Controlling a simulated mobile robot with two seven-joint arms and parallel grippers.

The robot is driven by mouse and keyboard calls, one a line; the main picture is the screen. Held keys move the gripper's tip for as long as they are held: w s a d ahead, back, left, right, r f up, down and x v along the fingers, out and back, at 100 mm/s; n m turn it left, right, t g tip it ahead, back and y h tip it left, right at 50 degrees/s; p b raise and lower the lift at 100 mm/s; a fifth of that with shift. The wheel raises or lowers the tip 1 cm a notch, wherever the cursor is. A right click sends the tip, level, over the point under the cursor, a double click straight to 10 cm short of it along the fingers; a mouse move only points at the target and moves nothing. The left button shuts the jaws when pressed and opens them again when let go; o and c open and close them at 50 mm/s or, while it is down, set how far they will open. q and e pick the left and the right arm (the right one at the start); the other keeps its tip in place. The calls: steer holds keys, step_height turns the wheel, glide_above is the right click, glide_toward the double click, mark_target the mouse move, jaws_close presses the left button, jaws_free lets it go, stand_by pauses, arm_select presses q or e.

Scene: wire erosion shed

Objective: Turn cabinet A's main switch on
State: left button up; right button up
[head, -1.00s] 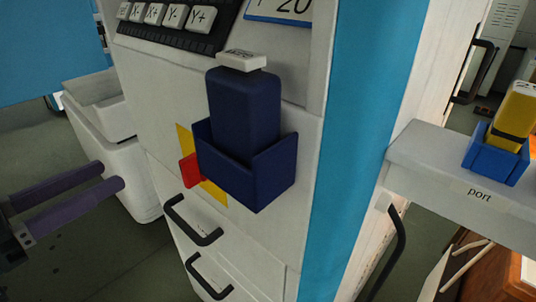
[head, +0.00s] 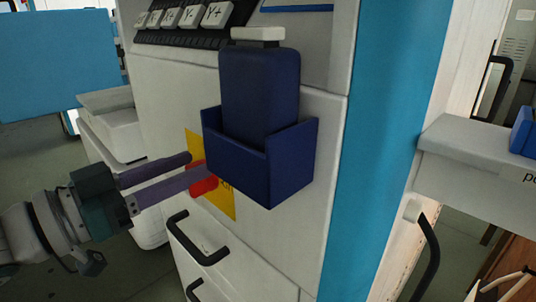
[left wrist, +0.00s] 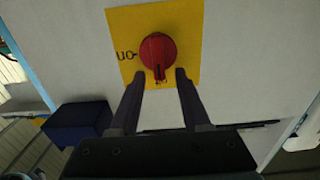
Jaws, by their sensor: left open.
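The main switch is a red rotary knob (left wrist: 157,50) on a yellow plate (left wrist: 193,30) on the pale cabinet front (head: 160,105). In the left wrist view its handle points down toward my gripper, with a black mark on it. Dark lettering stands left of the knob, and more lettering below is partly covered. My left gripper (left wrist: 160,76) is open, one finger on each side of the handle's lower end; contact cannot be told. In the head view the red knob (head: 204,187) is partly hidden behind my left gripper (head: 201,165). My right gripper is not in view.
A dark blue holder (head: 290,165) with a blue block (head: 260,90) juts out close right of the switch. Below is a black drawer handle (head: 200,245). A grey ledge (head: 460,150) stands at the right.

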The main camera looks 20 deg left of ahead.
arm_select(q)
steer(key=shift+w, duration=0.15)
steer(key=shift+c, duration=0.3)
jaws_close()
